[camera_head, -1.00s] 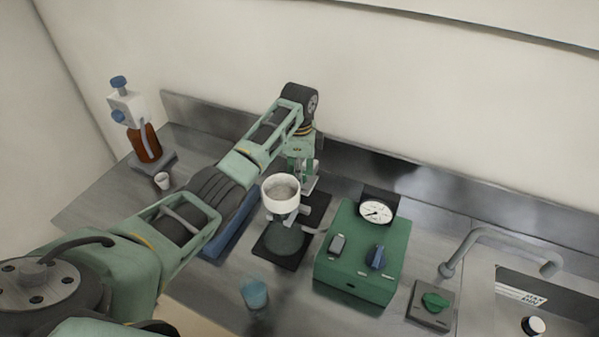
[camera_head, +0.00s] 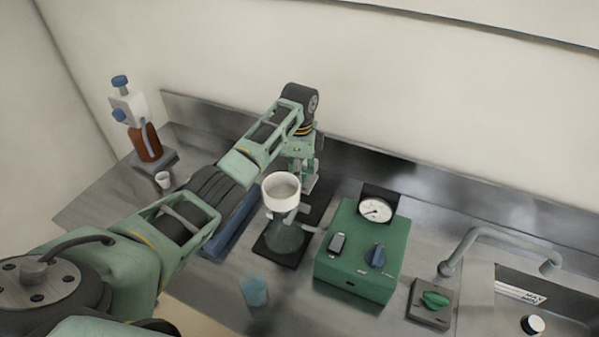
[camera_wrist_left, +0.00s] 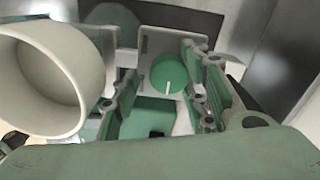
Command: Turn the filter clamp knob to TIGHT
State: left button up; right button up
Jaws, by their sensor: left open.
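A green round knob (camera_wrist_left: 168,74) with a white pointer line sits on a light grey plate in the left wrist view. Its pointer points toward the bottom of that picture. My left gripper (camera_wrist_left: 162,100) is open, with its fingers on either side of the knob; I cannot tell whether they touch it. In the head view my left gripper (camera_head: 304,183) points down just behind the white filter funnel (camera_head: 281,187), and I cannot make out this knob there. The funnel stands above a conical flask (camera_head: 286,238) and shows large beside the left finger (camera_wrist_left: 40,78) in the wrist view.
A green pump box (camera_head: 355,275) with a gauge (camera_head: 376,209) stands right of the flask. Another green knob (camera_head: 435,299) is on a grey block near the sink. A blue cup (camera_head: 254,291) is in front; a brown bottle (camera_head: 146,143) stands back left. The wall is close behind.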

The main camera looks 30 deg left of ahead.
pick_arm(q)
jog(key=shift+w+a+r, duration=0.1)
jog(key=shift+r, duration=0.1)
notch_tip(320, 180, up, 12)
jog(key=shift+f, duration=0.15)
dwell(0.6)
